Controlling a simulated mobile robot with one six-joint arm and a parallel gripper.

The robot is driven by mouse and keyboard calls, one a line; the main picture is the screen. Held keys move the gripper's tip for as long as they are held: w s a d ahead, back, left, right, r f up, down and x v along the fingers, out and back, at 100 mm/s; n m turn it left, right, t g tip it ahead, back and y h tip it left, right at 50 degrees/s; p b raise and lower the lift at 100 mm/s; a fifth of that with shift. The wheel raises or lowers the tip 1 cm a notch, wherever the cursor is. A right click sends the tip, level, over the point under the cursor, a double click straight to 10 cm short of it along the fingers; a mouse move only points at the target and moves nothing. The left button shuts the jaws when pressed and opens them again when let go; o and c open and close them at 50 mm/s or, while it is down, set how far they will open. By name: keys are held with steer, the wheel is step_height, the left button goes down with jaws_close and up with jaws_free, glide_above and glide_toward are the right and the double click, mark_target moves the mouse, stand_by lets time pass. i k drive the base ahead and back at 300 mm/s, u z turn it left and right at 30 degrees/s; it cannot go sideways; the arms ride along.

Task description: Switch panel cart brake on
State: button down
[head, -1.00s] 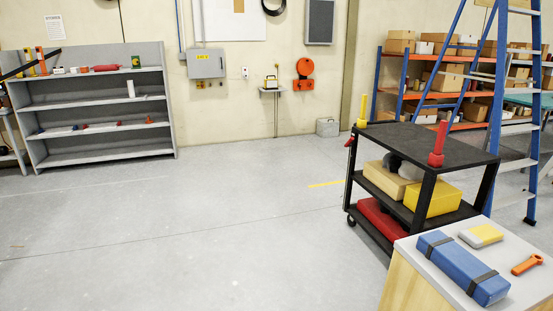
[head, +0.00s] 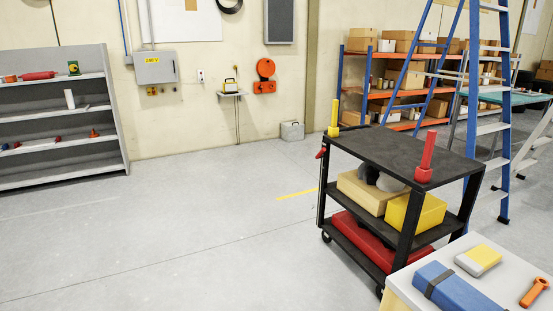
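A black three-tier cart (head: 385,152) stands right of centre on the floor, on casters. A yellow upright post (head: 335,117) rises from its far left corner and a red upright post (head: 427,155) from its near right corner. A small red part (head: 321,152) sticks out at its left side, below the top; I cannot tell whether it is a brake lever or how it is set. The top deck is empty. My gripper is not in view.
The cart's lower decks hold a tan box (head: 362,192), a yellow box (head: 416,213) and a red case (head: 366,243). A pale bench (head: 408,289) stands close in front at the right. A blue stepladder (head: 505,120) stands behind the cart. Floor (head: 180,230) at left is clear.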

mark_target(319, 156)
steer(key=z, duration=0.15)
steer(key=i, duration=1.55)
steer(key=u, duration=0.3)
steer(key=i, duration=0.8)
steer(key=u, duration=0.45)
steer(key=i, duration=0.75)
steer(key=u, duration=0.2)
